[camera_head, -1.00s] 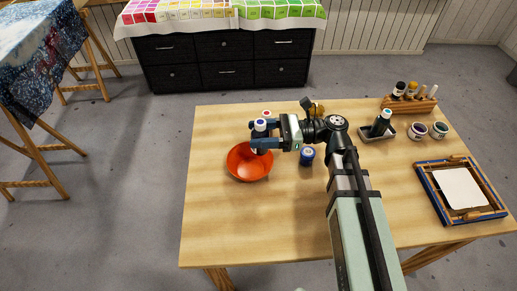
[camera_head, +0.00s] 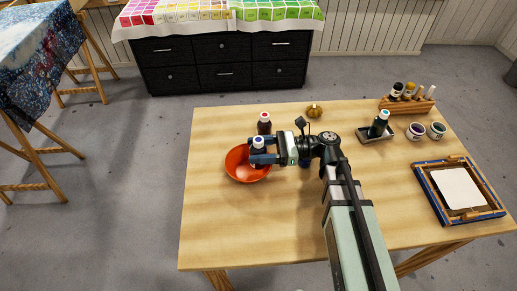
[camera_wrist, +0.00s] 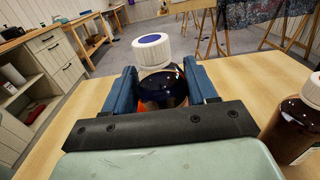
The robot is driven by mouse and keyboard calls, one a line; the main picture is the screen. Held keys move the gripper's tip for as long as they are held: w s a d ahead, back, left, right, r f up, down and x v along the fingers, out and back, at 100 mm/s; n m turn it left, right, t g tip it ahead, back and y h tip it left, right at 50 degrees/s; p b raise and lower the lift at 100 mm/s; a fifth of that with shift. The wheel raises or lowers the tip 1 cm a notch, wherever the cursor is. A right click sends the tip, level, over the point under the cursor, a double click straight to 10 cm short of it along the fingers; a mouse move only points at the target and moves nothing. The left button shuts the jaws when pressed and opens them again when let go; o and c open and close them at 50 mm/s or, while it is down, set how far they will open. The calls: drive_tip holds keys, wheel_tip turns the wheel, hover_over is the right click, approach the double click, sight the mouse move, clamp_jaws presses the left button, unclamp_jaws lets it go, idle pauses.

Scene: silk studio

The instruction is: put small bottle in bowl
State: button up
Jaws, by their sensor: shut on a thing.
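The small bottle (camera_head: 259,147), dark with a white cap and blue top, is held upright between the fingers of my gripper (camera_head: 262,151). In the wrist view the bottle (camera_wrist: 163,80) stands between the two blue fingers (camera_wrist: 163,88), which are shut on it. The orange-red bowl (camera_head: 238,165) sits on the table below; the held bottle overlaps its right inner part in the head view. A little of the orange bowl (camera_wrist: 141,104) shows behind the bottle in the wrist view. Whether the bottle's base touches the bowl is hidden.
A brown bottle with a red-topped cap (camera_head: 264,122) stands just behind my gripper; it shows at right in the wrist view (camera_wrist: 296,128). The front left table is clear.

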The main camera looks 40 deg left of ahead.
drive_tip(key=shift+f, duration=0.6)
drive_tip(key=o, duration=1.1)
drive_tip(key=shift+r, duration=0.15)
drive_tip(key=shift+r, duration=0.6)
drive_tip(key=v, duration=1.2)
drive_tip(key=shift+f, duration=0.1)
